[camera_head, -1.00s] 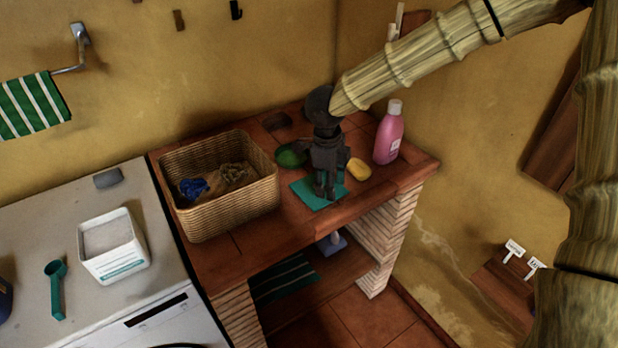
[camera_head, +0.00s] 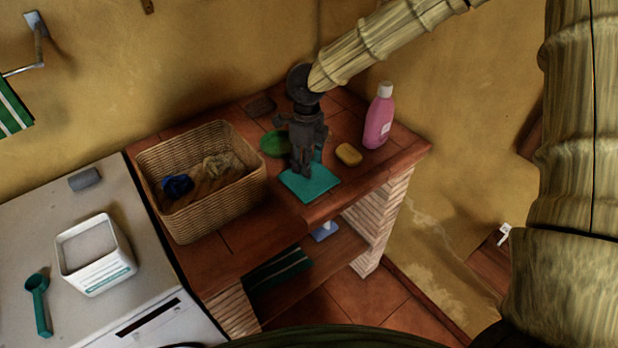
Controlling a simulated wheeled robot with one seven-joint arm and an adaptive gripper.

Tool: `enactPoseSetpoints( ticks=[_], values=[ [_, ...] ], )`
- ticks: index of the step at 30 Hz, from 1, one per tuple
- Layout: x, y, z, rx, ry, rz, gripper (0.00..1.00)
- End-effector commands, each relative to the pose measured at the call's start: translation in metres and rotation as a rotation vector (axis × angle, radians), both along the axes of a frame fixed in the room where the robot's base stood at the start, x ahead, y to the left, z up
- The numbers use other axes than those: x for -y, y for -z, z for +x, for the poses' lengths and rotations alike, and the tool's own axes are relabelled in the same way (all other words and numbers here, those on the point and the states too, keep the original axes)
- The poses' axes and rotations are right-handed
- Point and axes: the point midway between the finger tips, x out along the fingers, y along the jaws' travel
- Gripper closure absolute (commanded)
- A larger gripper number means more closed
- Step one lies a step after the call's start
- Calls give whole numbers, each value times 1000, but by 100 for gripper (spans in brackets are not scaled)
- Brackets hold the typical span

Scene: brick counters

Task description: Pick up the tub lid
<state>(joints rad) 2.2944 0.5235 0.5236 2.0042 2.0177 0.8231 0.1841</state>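The tub lid looks to be the flat teal square (camera_head: 310,184) on the brick counter, between the basket and the yellow sponge. My gripper (camera_head: 302,172) is dark and points down, with its fingertips over the back left part of the lid. I cannot tell whether the fingers touch the lid or how far apart they are. The open white tub (camera_head: 95,262) with pale powder stands on the white machine at the left.
A wicker basket (camera_head: 215,214) holding blue and tan cloth stands left of the gripper. A green dish (camera_head: 274,144), a yellow sponge (camera_head: 348,154) and a pink bottle (camera_head: 379,118) stand close by. A teal scoop (camera_head: 39,303) lies beside the tub.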

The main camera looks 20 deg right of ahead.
Motion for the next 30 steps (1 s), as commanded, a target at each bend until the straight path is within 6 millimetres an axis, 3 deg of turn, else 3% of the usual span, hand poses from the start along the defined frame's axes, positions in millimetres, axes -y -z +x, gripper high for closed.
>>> enactPoseSetpoints(
  ticks=[9, 19, 20, 27, 30],
  values=[
    [6, 38, 3, -1, 1, -1, 54],
    [7, 46, 3, -1, 2, 1, 54],
    [7, 46, 3, -1, 2, 1, 56],
    [7, 46, 2, -1, 2, 1, 100],
    [7, 46, 2, -1, 2, 1, 100]
  ],
)
